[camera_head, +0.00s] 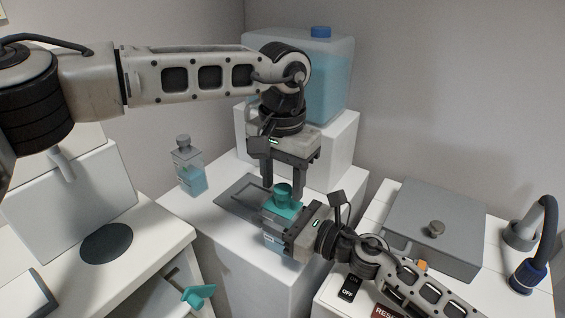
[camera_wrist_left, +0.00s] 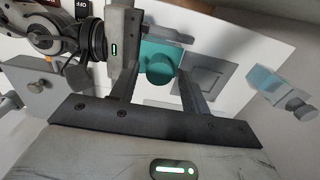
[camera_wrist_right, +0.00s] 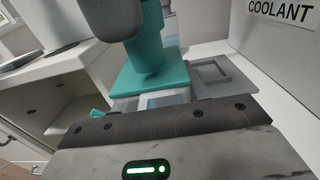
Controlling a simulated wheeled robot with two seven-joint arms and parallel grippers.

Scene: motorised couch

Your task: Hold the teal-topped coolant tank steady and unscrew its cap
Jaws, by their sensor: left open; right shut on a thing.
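The coolant tank (camera_head: 271,238) stands on the white block, with a teal top (camera_wrist_right: 125,84) and a round teal cap (camera_head: 283,191) seated on it. My right gripper (camera_head: 283,238) is shut on the tank body from the right side; its fingertips are mostly hidden. My left gripper (camera_head: 284,182) points down over the cap and is open, one finger on each side of it. In the left wrist view the cap (camera_wrist_left: 160,70) lies between the spread fingers, with gaps visible. In the right wrist view a dark part of my left gripper hangs just above the cap.
A grey-capped bottle (camera_head: 189,168) stands to the left and a large blue-capped tank (camera_head: 330,90) behind. A flat grey tray (camera_head: 238,196) lies beside the teal-topped tank. A grey box with a knob (camera_head: 437,229), an OFF switch (camera_head: 349,288) and a hose (camera_head: 548,225) are right.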

